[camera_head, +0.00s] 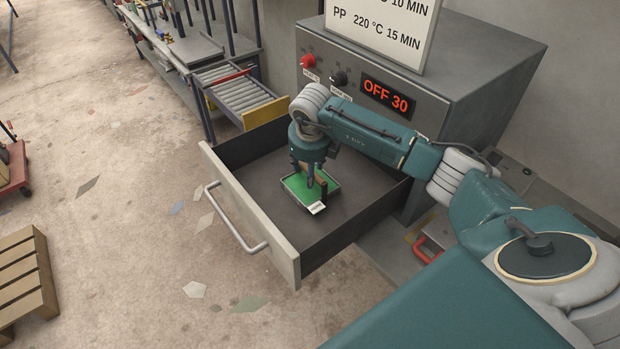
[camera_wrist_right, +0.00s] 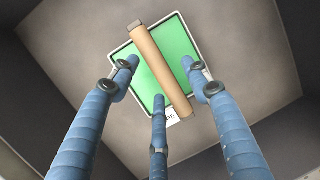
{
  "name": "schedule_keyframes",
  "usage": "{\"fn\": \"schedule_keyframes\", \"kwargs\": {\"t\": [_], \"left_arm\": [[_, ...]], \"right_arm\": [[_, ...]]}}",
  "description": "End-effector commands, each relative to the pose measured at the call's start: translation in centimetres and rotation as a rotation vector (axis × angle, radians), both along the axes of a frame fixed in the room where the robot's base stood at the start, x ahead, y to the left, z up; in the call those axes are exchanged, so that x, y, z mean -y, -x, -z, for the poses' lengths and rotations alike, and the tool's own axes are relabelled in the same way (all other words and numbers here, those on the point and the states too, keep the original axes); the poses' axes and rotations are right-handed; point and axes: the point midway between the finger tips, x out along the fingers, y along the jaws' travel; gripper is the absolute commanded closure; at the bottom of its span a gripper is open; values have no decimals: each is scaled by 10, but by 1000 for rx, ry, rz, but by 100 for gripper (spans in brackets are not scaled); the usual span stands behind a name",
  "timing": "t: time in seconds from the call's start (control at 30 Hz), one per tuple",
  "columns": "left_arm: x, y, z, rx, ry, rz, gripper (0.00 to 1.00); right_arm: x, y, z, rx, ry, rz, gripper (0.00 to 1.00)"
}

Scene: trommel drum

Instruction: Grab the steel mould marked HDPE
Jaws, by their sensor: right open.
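The steel mould (camera_head: 297,187) lies in the open drawer in the head view. It is a shallow square tray with a green inside and a pale rim. A tan bar handle (camera_wrist_right: 157,62) crosses over it in the right wrist view. A white label at its near edge shows only the letters "PE"; the rest is hidden by a finger. My right gripper (camera_wrist_right: 160,74) is open, pointing down over the mould. Its blue fingers are spread to both sides of the handle; I cannot tell whether any touches it. In the head view this gripper (camera_head: 311,174) partly covers the mould. My left gripper is out of view.
The drawer (camera_head: 240,222) is pulled out from a grey oven cabinet (camera_head: 450,103), with walls around the mould. The display (camera_head: 386,96) reads "OFF 30". A roller table (camera_head: 236,92) stands behind. The drawer floor around the mould is bare.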

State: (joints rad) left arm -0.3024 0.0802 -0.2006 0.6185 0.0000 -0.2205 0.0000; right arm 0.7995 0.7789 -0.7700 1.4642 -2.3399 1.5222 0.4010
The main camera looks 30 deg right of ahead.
Motion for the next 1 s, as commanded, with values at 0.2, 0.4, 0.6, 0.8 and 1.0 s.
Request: {"fn": "schedule_keyframes", "kwargs": {"t": [0.2, 0.4, 0.6, 0.8, 1.0], "left_arm": [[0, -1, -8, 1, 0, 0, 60], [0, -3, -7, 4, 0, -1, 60], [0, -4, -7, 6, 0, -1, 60], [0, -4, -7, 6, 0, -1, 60], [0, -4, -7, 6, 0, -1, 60]], "right_arm": [[3, -6, 18, 0, -1, 1, 53], [3, -6, 18, 1, -1, 1, 53], [3, -6, 18, 1, 0, 1, 92], [3, -6, 18, 2, -1, 0, 100], [3, -7, 16, 6, -2, 1, 100]]}}
